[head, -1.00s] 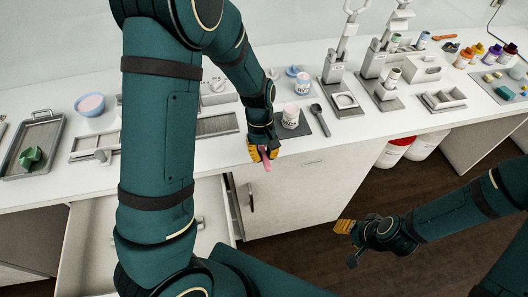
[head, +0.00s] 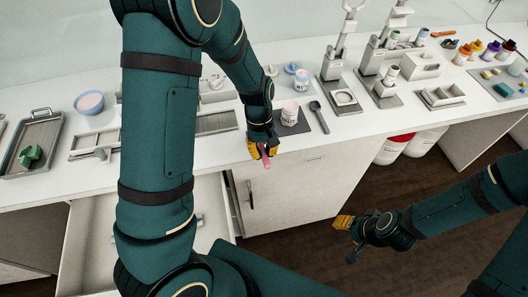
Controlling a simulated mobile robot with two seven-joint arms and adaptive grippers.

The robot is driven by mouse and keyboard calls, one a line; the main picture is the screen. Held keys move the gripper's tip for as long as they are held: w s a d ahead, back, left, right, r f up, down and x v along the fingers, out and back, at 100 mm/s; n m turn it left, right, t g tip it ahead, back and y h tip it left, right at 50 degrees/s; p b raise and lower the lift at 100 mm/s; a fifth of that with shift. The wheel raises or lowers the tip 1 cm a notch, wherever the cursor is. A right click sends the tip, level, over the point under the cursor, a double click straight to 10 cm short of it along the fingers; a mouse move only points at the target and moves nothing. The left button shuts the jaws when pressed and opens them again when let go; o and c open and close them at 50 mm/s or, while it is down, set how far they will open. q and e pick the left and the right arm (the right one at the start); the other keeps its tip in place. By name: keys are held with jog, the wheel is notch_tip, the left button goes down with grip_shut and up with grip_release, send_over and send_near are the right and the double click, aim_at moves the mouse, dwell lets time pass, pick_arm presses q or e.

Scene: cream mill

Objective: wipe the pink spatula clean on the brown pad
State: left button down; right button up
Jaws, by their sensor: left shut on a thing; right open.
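My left gripper (head: 263,151) is shut on the pink spatula (head: 266,162), just off the counter's front edge. The spatula's pink end shows below the yellow fingertips; the fingers hide the rest. I cannot make out whether it is smeared. I cannot pick out the brown pad for sure; a small dark brownish thing (head: 450,44) lies at the back right of the counter. My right gripper (head: 348,233) is open and empty, low over the floor in front of the cabinets.
A white jar (head: 290,113) stands on a dark grey mat (head: 301,128), with a dark spoon (head: 319,117) beside it. An open drawer (head: 98,240) juts out below the counter, partly behind my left arm. A blue bowl (head: 90,103) and a tray (head: 54,128) are at left.

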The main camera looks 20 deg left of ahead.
pick_arm(q)
jog(key=shift+s+d, duration=0.5)
jog(key=shift+s, duration=0.1)
jog(key=shift+w+a, duration=0.5)
jog(key=shift+w, duration=0.15)
jog(key=shift+s, duration=0.1)
jog(key=shift+s+d+p, duration=0.35)
jog(key=shift+s+d, duration=0.15)
jog(key=shift+s, duration=0.1)
jog(key=shift+w+a, duration=0.5)
jog(key=shift+w, duration=0.2)
jog(key=shift+s+d+p+v, duration=0.15)
jog(key=shift+p+v, duration=0.75)
jog(key=shift+v, duration=0.1)
jog(key=shift+s+d+p+v, duration=0.15)
jog(key=shift+p+v, duration=0.7)
jog(key=shift+v, duration=0.1)
jog(key=shift+s+d+p+v, duration=0.15)
jog(key=shift+p+v, duration=0.75)
jog(key=shift+v, duration=0.1)
